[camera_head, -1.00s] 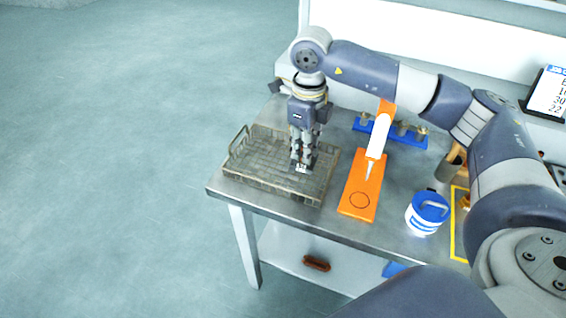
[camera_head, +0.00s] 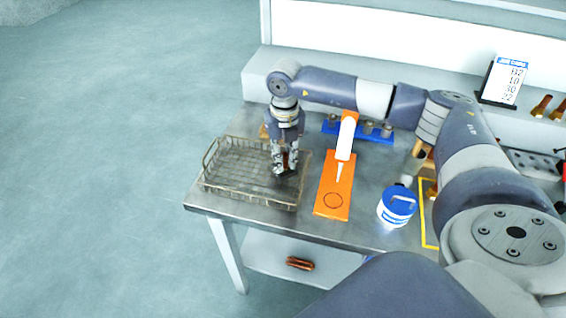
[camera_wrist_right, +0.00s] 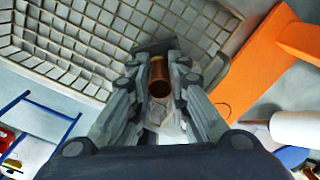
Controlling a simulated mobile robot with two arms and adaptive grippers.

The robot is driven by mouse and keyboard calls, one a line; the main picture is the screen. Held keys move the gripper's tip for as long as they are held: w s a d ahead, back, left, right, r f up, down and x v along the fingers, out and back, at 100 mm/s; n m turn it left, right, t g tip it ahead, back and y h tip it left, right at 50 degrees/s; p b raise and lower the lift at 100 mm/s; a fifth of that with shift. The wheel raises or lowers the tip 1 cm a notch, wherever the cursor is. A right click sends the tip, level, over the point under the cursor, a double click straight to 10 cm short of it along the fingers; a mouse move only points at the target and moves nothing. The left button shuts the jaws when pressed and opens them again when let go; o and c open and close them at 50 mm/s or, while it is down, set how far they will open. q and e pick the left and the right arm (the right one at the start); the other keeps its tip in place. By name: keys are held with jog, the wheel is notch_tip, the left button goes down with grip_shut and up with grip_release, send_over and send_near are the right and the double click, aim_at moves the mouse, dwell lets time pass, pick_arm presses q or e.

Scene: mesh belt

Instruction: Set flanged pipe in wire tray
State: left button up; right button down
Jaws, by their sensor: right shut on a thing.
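The wire tray (camera_head: 250,197) is a shallow mesh basket at the left end of the metal table. It also shows in the right wrist view (camera_wrist_right: 60,40). My right gripper (camera_head: 284,171) points down over the right part of the tray. In the right wrist view the gripper (camera_wrist_right: 160,85) is shut on a copper-coloured flanged pipe (camera_wrist_right: 158,76) held between its fingers. The pipe's lower end and its gap to the tray floor cannot be made out. My left gripper is not in view.
A blue-and-white canister (camera_head: 397,207) stands farther right. A blue rack (camera_head: 358,131) is behind. A brown object (camera_head: 300,264) lies on the lower shelf.

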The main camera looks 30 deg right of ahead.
aim_at(285, 168)
notch_tip(285, 168, down, 2)
jog(key=shift+a+f+p, duration=0.1)
jog(key=shift+f+p, duration=0.05)
jog(key=shift+p, duration=0.2)
jog(key=shift+f, duration=0.4)
jog(key=shift+f, duration=0.15)
jog(key=c, duration=1.5)
grip_release()
jog(key=shift+s, duration=0.1)
jog(key=shift+c, duration=0.2)
